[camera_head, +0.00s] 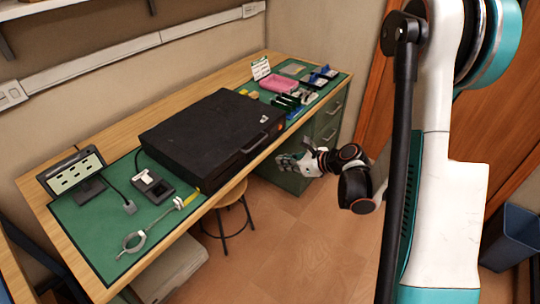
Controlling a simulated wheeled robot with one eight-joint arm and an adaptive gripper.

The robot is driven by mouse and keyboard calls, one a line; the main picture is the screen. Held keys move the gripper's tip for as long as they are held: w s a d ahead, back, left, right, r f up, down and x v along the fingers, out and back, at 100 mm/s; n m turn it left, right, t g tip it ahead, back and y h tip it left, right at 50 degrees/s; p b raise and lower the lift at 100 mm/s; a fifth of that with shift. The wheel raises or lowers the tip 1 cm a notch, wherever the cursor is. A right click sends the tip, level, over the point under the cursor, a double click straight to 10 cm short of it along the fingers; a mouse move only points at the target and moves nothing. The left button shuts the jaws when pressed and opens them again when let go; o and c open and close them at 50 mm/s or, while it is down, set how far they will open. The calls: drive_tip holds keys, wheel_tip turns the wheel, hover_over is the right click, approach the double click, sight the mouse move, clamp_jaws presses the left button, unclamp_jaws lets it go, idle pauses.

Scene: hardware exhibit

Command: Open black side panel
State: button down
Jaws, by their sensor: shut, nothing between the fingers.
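A large flat black case (208,132) lies on the green mat in the middle of the workbench. A dark handle (254,143) shows on its front right side. I cannot make out a separate black side panel on it. My gripper (284,160) is shut and empty, in front of the bench's drawer side. In the picture it is just right of and below the case's handle, apart from it. My arm comes in from the right, and its wrist hides part of the floor.
The workbench mat (95,236) also holds a display stand (72,172), a small dark device (152,186), a ring-ended tool (135,241), a pink tray (278,84) and several small parts. A stool (226,219) stands below. A blue bin (510,236) is at right. The floor between is clear.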

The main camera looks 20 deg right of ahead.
drive_tip(key=b+x, duration=0.4)
drive_tip(key=x, duration=0.6)
drive_tip(key=shift+w+a+r, duration=0.1)
drive_tip(key=shift+w+r, duration=0.05)
drive_tip(key=shift+r, duration=0.85)
drive_tip(key=shift+w+a+r, duration=0.1)
drive_tip(key=shift+r, duration=0.9)
